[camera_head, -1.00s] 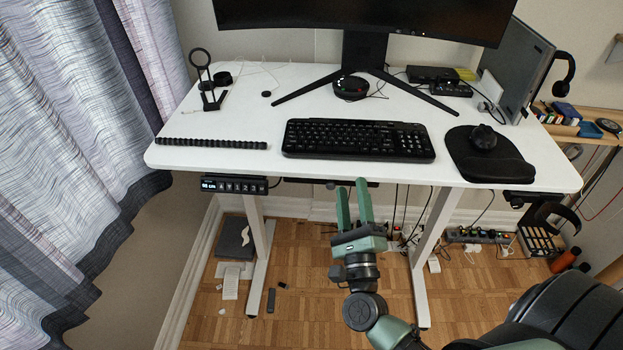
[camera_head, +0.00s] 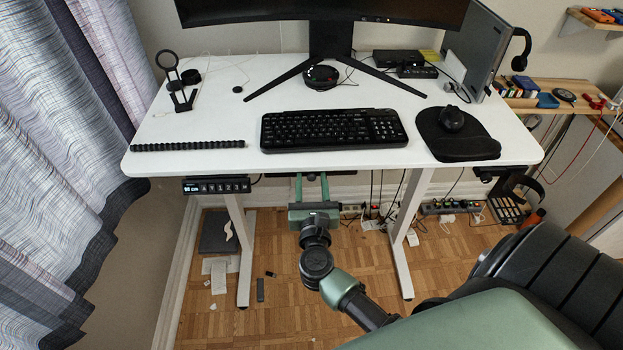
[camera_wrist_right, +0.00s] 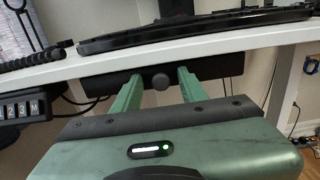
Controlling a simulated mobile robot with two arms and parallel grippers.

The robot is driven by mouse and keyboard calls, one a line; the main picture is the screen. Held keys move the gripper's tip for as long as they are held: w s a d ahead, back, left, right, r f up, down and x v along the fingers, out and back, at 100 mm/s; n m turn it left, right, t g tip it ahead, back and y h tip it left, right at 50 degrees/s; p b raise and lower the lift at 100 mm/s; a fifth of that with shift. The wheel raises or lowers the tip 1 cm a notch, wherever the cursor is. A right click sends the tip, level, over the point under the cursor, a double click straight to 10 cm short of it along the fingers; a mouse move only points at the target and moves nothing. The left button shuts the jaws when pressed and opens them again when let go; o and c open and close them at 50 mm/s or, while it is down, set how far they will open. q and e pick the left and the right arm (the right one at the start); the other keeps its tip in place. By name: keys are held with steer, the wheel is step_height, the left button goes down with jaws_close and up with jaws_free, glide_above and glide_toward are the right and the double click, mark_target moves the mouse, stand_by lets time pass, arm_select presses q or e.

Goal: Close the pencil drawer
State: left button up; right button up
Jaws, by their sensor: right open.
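The pencil drawer (camera_wrist_right: 215,66) is a dark, low box with a round knob (camera_wrist_right: 161,81) on its front, hung under the white desk top in the right wrist view. In the head view the desk top and my arm mostly hide it. My right gripper (camera_wrist_right: 160,82) is open, with its two green fingers apart on either side of the knob and pointing at the drawer front. I cannot tell whether the fingers touch the drawer. In the head view the right gripper (camera_head: 312,180) is below the desk's front edge. My left gripper is not in view.
The white desk (camera_head: 200,115) carries a keyboard (camera_head: 333,130), a monitor and a mouse (camera_head: 451,118) on a pad. A height control panel (camera_head: 217,185) hangs under the front edge at the left. A desk leg (camera_head: 405,230) stands right of my arm.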

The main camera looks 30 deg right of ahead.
jaws_close()
stand_by(1.4)
